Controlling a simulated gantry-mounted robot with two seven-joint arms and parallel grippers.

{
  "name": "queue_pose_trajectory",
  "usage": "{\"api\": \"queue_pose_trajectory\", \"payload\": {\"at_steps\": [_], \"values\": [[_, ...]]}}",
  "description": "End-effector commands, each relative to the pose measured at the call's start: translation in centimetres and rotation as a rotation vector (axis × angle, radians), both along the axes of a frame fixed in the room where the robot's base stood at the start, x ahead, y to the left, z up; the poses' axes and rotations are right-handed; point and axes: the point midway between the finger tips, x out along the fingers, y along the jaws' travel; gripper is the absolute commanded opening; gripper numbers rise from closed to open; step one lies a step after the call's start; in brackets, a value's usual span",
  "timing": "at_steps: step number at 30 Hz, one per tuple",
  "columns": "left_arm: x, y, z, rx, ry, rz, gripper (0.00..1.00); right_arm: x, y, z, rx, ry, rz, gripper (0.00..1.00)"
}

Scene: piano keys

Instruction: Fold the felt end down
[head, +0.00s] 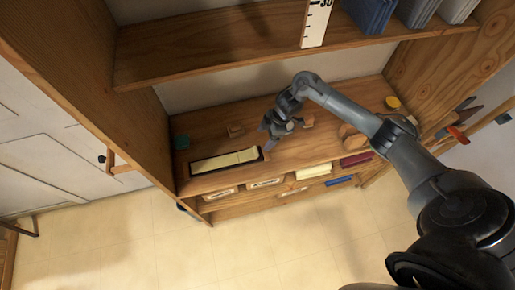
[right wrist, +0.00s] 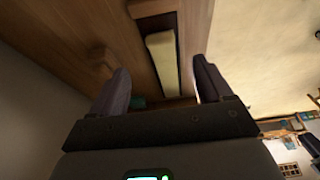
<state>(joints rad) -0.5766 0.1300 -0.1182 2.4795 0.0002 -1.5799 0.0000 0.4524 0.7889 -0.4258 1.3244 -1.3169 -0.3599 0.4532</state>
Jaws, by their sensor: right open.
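Cream piano keys (head: 232,159) lie in a dark tray (head: 193,170) on the wooden worktop. A cream key also shows in the right wrist view (right wrist: 162,62), beyond the gap between my fingers. My right gripper (head: 270,138) is above the worktop, just right of the tray in the head view. It is open, with nothing visible between its two fingers, which also show in the right wrist view (right wrist: 161,68). I cannot make out a separate felt piece or its end. My left gripper is not in view.
A yellow round item (head: 392,102) is at the right. An upper shelf (head: 200,52) overhangs the worktop. Labelled bins (head: 265,183) sit below it.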

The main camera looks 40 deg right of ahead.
Motion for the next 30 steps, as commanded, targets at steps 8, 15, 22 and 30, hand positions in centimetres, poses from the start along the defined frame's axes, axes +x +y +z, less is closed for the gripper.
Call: {"api": "queue_pose_trajectory", "payload": {"at_steps": [8,15,22,30], "values": [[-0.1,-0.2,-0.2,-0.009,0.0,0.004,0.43,0.7,1.7,-4.3,0.001,0.002,-0.001,0.79],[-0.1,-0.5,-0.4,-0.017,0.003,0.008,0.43,1.3,2.7,-7.1,0.002,0.001,-0.001,0.79],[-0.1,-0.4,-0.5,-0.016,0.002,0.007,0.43,1.5,3.1,-8.2,0.0,0.0,-0.001,0.79],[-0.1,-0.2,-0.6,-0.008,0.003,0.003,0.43,1.5,3.1,-8.3,0.0,0.0,0.0,0.79]]}}
